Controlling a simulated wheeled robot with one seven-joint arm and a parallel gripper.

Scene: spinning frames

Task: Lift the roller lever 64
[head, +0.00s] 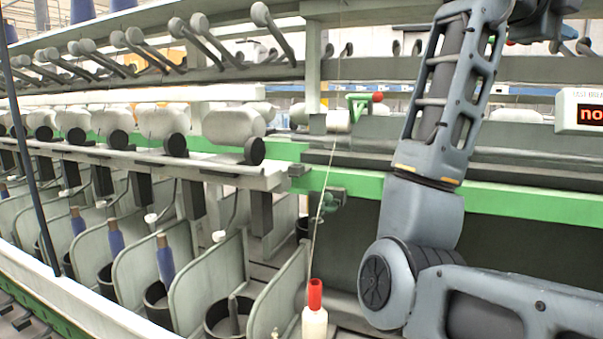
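I cannot tell which part is roller lever 64, as no number is readable on any lever. A green bracket (358,104) with a red knob (377,97) stands at the middle of the machine, just above a small pale roller (338,121). A row of pale rollers with black ends (234,127) runs along the rail to the left. Several grey levers with rounded knobs (262,14) slant up along the top rail. My arm crosses the right side in front of the machine and leaves at the lower right. My gripper is out of view.
A red-tipped white bobbin (315,318) stands at the bottom middle, with a thread rising above it. Grey divider plates (210,283) and blue-wrapped bobbins (165,262) line the lower left. A lit display box (580,112) is at the right edge.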

